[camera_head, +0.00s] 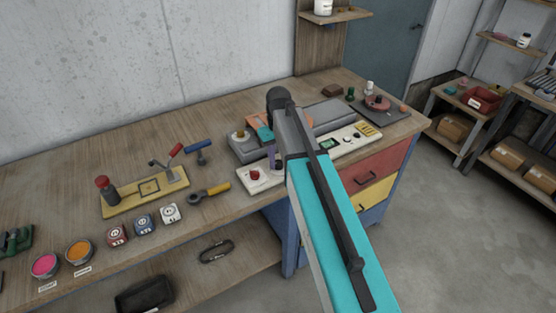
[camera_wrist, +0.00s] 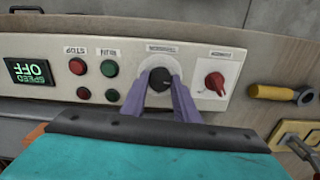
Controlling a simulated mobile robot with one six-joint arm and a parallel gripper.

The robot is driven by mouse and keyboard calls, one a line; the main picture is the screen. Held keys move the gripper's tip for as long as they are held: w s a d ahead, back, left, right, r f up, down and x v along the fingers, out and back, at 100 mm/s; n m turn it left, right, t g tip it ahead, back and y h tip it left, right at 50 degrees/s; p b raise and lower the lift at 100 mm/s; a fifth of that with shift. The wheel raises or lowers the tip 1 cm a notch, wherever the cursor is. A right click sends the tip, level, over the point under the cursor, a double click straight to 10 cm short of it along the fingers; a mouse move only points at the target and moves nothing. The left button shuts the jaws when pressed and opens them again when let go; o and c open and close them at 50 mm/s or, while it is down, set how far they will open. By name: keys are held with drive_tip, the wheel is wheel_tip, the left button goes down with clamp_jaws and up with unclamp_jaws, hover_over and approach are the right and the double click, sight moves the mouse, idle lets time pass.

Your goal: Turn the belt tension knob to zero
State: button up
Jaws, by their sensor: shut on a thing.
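The belt tension knob (camera_wrist: 160,79) is a round black knob on a pale dial plate, under an upside-down label, on the cream control panel (camera_wrist: 200,62). My gripper (camera_wrist: 160,86) has its purple fingers on either side of the knob and is shut on it. In the head view my gripper (camera_head: 273,158) reaches down to the panel, and my arm hides the knob there. The pointer of the knob and most of the scale are too small or covered to read.
Beside the knob are a red rotary switch (camera_wrist: 214,82), red and green buttons (camera_wrist: 109,68) and a display (camera_wrist: 28,70) reading "SPEED OFF". A yellow-handled tool (camera_head: 208,191) lies left of the panel. A yellow lever fixture (camera_head: 146,192) stands further left.

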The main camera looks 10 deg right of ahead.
sight(278, 162)
drive_tip(key=shift+a+n, duration=0.15)
drive_tip(key=shift+n, duration=0.35)
drive_tip(key=o, duration=1.1)
drive_tip(key=shift+c, duration=0.2)
drive_tip(key=shift+r, duration=0.1)
wheel_tip(278, 162, up, 14)
drive_tip(key=p, duration=0.8)
drive_tip(key=shift+f, duration=0.2)
